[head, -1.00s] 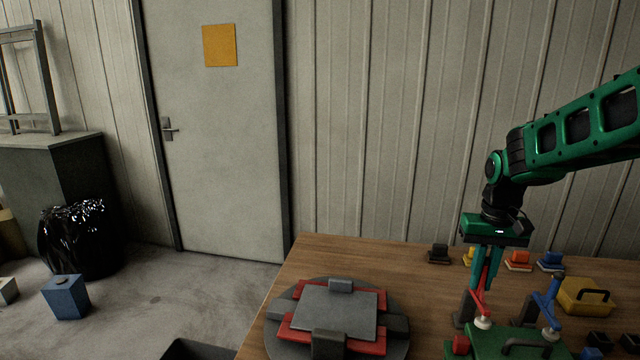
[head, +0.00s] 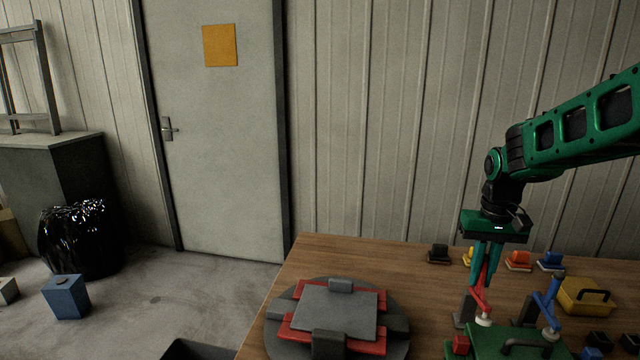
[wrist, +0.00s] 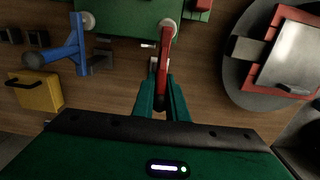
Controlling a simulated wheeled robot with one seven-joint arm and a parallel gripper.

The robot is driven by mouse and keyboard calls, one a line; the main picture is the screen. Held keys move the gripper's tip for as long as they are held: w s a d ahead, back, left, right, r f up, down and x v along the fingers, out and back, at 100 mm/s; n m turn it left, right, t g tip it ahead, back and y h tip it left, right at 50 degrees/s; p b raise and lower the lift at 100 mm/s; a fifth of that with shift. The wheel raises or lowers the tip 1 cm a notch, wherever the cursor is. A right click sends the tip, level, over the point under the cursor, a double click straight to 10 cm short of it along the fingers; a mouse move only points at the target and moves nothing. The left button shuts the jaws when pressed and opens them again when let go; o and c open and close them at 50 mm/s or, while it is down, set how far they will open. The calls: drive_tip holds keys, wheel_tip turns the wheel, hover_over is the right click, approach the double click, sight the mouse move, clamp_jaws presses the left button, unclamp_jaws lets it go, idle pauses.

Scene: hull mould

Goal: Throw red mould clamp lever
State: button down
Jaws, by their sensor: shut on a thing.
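The red mould clamp lever (head: 479,293) stands at the back edge of a green mould (head: 500,345), with a white round tip at its lower end. In the wrist view the red lever (wrist: 163,58) runs down between my fingers. My gripper (head: 484,279) points down from above, and its teal fingers are shut on the red lever's upper end. The fingers (wrist: 161,108) also show in the wrist view. A blue clamp lever (head: 549,305) stands to the right on the same mould and is apart from my gripper.
A round grey turntable (head: 400,338) with a grey and red mould sits to the left on the wooden table (head: 330,253). A yellow box (head: 585,298) with a dark handle is at the right. Several small coloured clamps line the back.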

drive_tip(key=shift+w+d+r, duration=0.2)
drive_tip(key=shift+w+r, duration=0.05)
drive_tip(key=shift+w, duration=0.35)
drive_tip(key=shift+w+d+r, duration=0.15)
drive_tip(key=shift+w+r, duration=0.05)
drive_tip(key=shift+w, duration=0.4)
idle(1.0)
drive_tip(key=shift+w+d+r, duration=0.1)
drive_tip(key=shift+w+d, duration=0.05)
drive_tip(key=shift+w, duration=0.45)
drive_tip(key=shift+w+d+r, duration=0.1)
drive_tip(key=shift+w, duration=0.45)
idle(1.0)
drive_tip(key=shift+w+d+f, duration=0.2)
drive_tip(key=shift+w, duration=0.7)
drive_tip(key=shift+w+d+f, duration=0.15)
drive_tip(key=shift+w, duration=0.75)
idle(1.8)
